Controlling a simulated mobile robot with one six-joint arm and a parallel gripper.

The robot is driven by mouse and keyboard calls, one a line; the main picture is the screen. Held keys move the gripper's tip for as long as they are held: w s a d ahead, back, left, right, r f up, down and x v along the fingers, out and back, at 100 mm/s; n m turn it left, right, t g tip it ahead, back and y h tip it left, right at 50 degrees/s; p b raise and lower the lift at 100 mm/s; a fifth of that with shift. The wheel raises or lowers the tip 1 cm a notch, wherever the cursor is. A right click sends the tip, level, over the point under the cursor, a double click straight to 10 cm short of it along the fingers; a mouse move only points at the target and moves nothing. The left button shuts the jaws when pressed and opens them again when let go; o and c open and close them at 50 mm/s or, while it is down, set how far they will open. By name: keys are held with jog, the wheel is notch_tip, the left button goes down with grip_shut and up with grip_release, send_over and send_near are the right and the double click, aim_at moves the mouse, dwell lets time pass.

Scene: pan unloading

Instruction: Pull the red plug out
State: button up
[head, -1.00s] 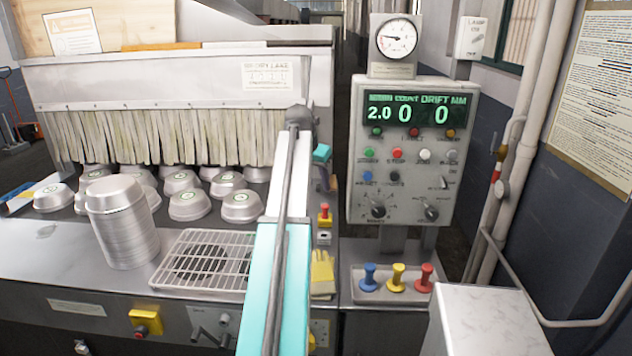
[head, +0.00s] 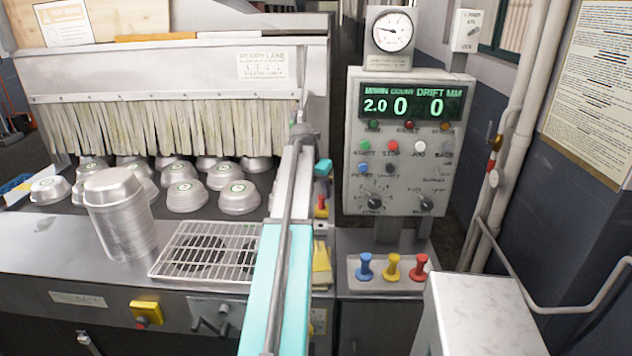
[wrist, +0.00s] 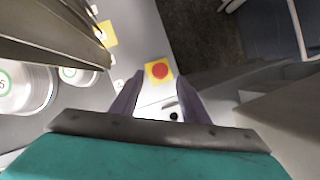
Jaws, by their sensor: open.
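The red plug (head: 419,268) stands upright at the right end of a small tray (head: 353,273) below the control panel, beside a yellow plug (head: 393,267) and a blue plug (head: 365,267). My gripper (wrist: 158,98) is open with nothing between its fingers in the wrist view. In that view the fingers are below a red button on a yellow plate (wrist: 159,71), with a white plate with a dark hole between them. In the head view my gripper is partly hidden by my arm, to the left of the plugs. The wrist view does not show the red plug.
The control panel (head: 446,150) rises behind the plugs. A stack of pans (head: 122,225) and a wire rack (head: 163,272) are on the left counter, with several pans beyond. A grey metal box (head: 485,310) stands front right, near wall pipes (head: 510,165).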

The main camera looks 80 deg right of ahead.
aim_at(321, 197)
jog(key=shift+p+x, duration=0.55)
jog(key=shift+x, duration=1.9)
grip_shut()
jog(key=shift+r+p, duration=1.85)
jog(key=shift+r, duration=0.85)
